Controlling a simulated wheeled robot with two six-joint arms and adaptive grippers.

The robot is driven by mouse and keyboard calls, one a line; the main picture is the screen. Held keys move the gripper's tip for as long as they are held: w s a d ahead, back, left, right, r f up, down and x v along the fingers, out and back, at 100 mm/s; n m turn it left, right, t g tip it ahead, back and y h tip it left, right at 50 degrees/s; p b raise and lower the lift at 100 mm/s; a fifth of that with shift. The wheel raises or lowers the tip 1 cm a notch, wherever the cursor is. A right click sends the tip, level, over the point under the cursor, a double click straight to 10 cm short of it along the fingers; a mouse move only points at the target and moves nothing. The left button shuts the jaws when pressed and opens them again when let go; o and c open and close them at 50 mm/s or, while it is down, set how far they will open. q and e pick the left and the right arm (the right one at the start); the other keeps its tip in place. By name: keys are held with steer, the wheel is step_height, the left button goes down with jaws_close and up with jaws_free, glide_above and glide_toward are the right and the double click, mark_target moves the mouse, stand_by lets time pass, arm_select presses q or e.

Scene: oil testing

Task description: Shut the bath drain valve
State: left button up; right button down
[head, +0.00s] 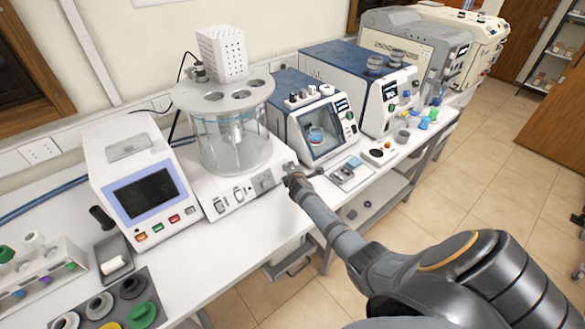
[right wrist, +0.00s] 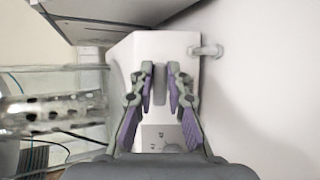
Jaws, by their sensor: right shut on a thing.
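The bath is a clear glass vessel (head: 232,140) on a white base (head: 237,196) with switches and a dial on its front. My right gripper (head: 293,178) is at the right front corner of this base. The valve is hidden behind it in the head view. In the right wrist view the two purple-padded fingers of my right gripper (right wrist: 160,75) close on a small upright grey handle (right wrist: 159,88), which looks like the drain valve's. I cannot tell whether the valve is open. My left gripper is not in view.
A white unit with a blue screen (head: 146,191) stands left of the bath, and a blue-topped analyser (head: 317,128) stands right of it. A small grey tray (head: 349,173) lies near the bench edge. A pale stub (right wrist: 206,50) sticks out close to my right fingers.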

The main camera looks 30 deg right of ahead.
steer(key=c, duration=1.3)
jaws_free()
steer(key=shift+f, duration=0.1)
steer(key=shift+s, duration=0.15)
steer(key=v, duration=1.1)
steer(key=shift+s+a, duration=0.25)
steer(key=shift+a, duration=0.05)
